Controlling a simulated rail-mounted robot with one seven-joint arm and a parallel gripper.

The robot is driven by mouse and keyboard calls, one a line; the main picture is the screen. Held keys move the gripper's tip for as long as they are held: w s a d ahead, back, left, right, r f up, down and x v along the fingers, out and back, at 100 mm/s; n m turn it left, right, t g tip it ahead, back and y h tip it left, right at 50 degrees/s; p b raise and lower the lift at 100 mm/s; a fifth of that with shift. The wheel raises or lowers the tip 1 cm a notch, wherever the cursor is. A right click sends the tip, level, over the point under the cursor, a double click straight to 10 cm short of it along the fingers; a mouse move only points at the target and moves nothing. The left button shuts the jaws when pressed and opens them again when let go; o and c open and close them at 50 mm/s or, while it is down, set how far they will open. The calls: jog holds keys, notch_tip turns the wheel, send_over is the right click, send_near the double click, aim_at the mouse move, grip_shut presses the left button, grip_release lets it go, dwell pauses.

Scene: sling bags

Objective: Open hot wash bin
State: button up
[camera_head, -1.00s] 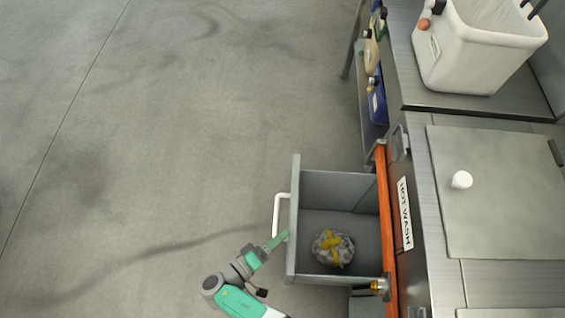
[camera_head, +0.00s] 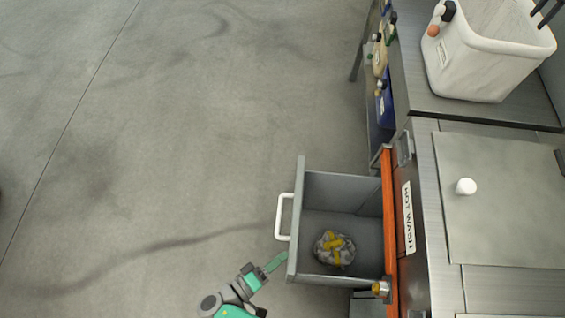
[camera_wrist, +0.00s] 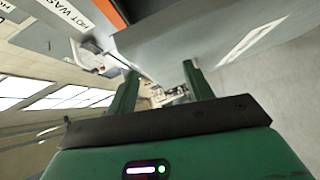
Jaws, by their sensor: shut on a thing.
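The hot wash bin (camera_head: 341,188) is a grey drawer, pulled well out to the left from under the steel counter. Its white bar handle (camera_head: 283,217) is on the outer front face and shows clear of my gripper. My gripper (camera_head: 275,262) is below the handle in the picture, its tip close to the lower part of the bin front; I cannot tell whether it touches. In the wrist view my gripper (camera_wrist: 161,85) has its two green fingers apart, with nothing visible held between them. The HOT WASH label (camera_head: 408,218) is on the counter's front.
A crumpled grey and yellow bundle (camera_head: 334,249) lies inside the bin. An orange strip (camera_head: 389,220) runs along the counter front. A white tub (camera_head: 485,55) stands on the counter, and bottles (camera_head: 382,60) stand on a low shelf. The floor to the left is clear.

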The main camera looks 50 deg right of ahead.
jog(key=a, duration=0.6)
jog(key=shift+w+a+r+p, duration=0.25)
jog(key=shift+w+r+p, duration=0.1)
jog(key=shift+w, duration=0.05)
dwell(0.3)
jog(key=w+d+r+m+t+y, duration=0.1)
jog(key=w+d+r+m+y, duration=0.1)
jog(key=w+d+m+y, duration=0.45)
jog(key=w+d+r+m+t+y, duration=0.15)
jog(key=w+d+y, duration=0.25)
jog(key=d+y, duration=0.65)
notch_tip(320, 180, down, 7)
jog(key=s+d+h+b, duration=0.1)
jog(key=d+h+b, duration=0.1)
jog(key=b, duration=0.1)
jog(key=shift+f+n, duration=0.2)
jog(key=shift+n, duration=0.1)
